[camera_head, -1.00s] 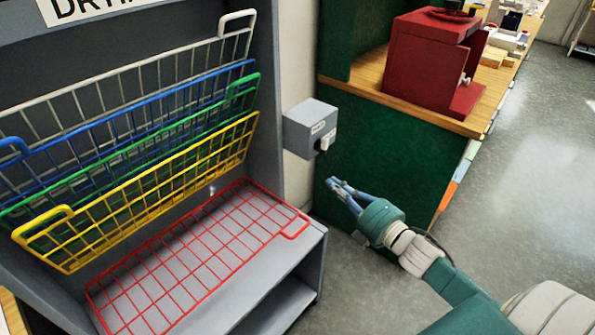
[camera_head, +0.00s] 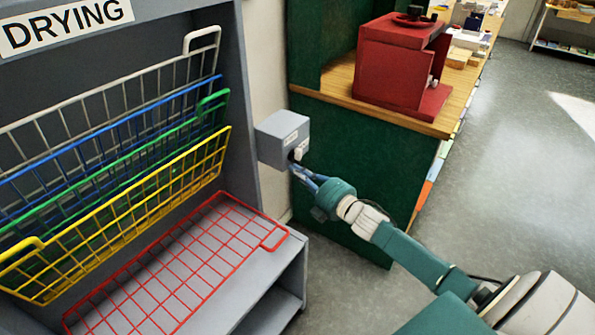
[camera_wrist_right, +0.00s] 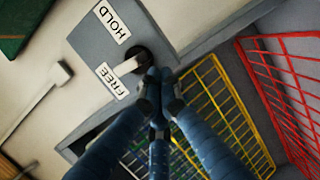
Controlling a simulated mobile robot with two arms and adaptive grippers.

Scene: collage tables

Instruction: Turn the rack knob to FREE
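The rack knob (camera_wrist_right: 132,64) is dark and round with a white bar, on a grey box (camera_head: 283,138) beside the drying rack. In the right wrist view, the HOLD label (camera_wrist_right: 113,22) lies above the knob and the FREE label (camera_wrist_right: 112,81) below it. The white bar's outer end lies nearer FREE. My right gripper (camera_head: 303,173) has its blue fingers up at the knob in the head view. In the wrist view its fingertips (camera_wrist_right: 159,77) are close together just beside the knob; contact and grip are unclear. My left gripper is out of view.
The drying rack's colored wire shelves stand left of the box; the red shelf (camera_head: 190,262) is lowest and lies flat. A green cabinet (camera_head: 365,160) stands right behind my gripper, with a red press (camera_head: 392,68) on its wooden top. Open floor lies at right.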

